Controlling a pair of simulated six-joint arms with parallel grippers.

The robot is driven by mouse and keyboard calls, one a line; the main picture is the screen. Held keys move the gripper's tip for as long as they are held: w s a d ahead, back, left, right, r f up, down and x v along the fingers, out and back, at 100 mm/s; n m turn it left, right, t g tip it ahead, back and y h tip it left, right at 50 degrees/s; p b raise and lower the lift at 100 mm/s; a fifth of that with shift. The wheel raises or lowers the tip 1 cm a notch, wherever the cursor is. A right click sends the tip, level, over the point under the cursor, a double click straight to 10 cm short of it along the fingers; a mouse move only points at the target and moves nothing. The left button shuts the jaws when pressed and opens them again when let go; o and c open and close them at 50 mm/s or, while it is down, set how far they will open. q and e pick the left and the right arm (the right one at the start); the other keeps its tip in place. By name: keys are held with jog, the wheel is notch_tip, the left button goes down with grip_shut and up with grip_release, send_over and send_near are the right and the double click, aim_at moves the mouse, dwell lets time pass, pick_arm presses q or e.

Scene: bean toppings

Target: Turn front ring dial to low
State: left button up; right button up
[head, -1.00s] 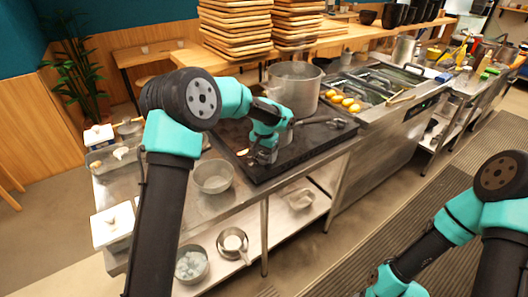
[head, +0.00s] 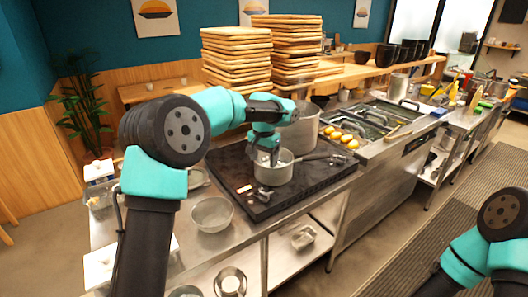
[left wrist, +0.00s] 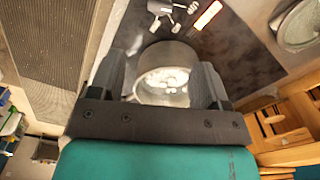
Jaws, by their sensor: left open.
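My left gripper (head: 264,158) is open over the near part of a black cooktop (head: 228,166). A small metal saucepan (head: 274,175) stands on the cooktop just below and behind its fingers; the handle points right. In the left wrist view the saucepan (left wrist: 163,78) appears between the two fingers (left wrist: 158,68), with pale contents inside. Small light pieces, possibly dials, show near the cooktop's front edge: one pale piece (head: 245,189) and one darker piece (head: 262,196). I cannot make out any low marking. My right gripper is out of view; only its arm shows at lower right.
A large pot (head: 302,135) stands behind the saucepan. A metal bowl (head: 211,214) sits on the steel counter left of the cooktop. Yellow items (head: 345,139) and a topping station (head: 375,119) are to the right. Stacked wooden trays (head: 236,60) rise behind.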

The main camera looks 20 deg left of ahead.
pick_arm(q)
notch_tip(320, 180, up, 2)
jog(key=shift+r, duration=0.25)
